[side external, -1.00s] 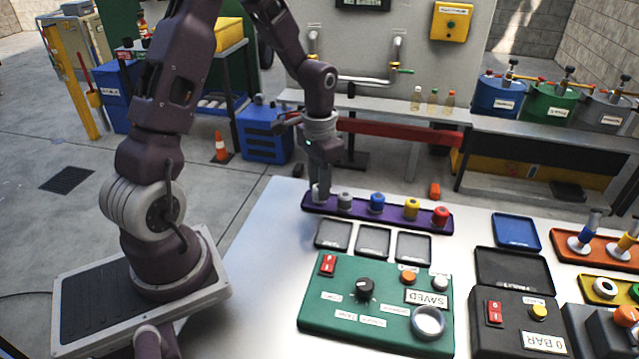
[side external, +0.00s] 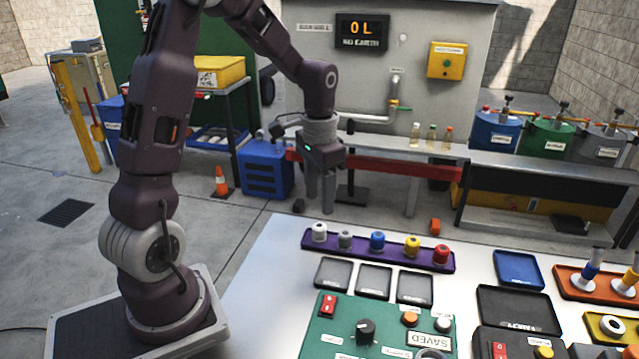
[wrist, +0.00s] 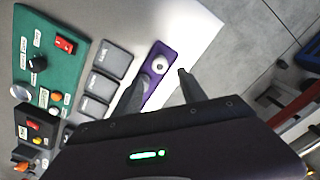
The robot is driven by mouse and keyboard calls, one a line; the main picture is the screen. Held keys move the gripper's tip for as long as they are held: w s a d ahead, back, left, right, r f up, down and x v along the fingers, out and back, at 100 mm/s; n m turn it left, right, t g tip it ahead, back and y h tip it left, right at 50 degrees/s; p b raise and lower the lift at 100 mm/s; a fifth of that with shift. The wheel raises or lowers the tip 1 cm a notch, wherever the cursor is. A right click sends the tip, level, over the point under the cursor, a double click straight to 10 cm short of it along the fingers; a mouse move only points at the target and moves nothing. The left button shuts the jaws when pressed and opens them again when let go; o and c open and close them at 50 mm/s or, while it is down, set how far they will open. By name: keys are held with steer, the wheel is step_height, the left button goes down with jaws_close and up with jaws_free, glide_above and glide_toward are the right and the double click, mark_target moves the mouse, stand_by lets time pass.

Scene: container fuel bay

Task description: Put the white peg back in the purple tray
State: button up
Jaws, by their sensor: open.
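The white peg (side external: 319,232) stands upright at the left end of the purple tray (side external: 360,246), in a row with grey, blue, yellow and red pegs. My gripper (side external: 320,205) is open and empty above the tray's left end, clear of the peg. In the wrist view the white peg (wrist: 159,62) shows at the far end of the purple tray (wrist: 166,48), beyond and left of my open fingers (wrist: 170,78). My fingers and gripper body hide the rest of the tray there.
Three shallow dark trays (side external: 374,281) lie in front of the purple tray, then a green control panel (side external: 345,330) with a knob and buttons. An orange tray (side external: 577,285) with pegs is at right. A display (side external: 361,31) reads "0 L". Bare table lies left of the purple tray.

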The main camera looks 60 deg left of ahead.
steer(key=s+d+r+t+y, duration=0.1)
steer(key=s+d+r, duration=0.25)
steer(key=r, duration=0.25)
steer(key=s+d+r+t, duration=0.1)
steer(key=s+d+r, duration=0.2)
steer(key=d+r, duration=0.15)
steer(key=s+d+r+t+h, duration=0.1)
steer(key=s+d+r+t, duration=0.1)
steer(key=s+d, duration=0.4)
steer(key=s+t, duration=0.1)
steer(key=s, duration=0.4)
steer(key=shift+s+d+r+t, duration=0.15)
steer(key=shift+s+t, duration=0.1)
steer(key=shift+t, duration=0.05)
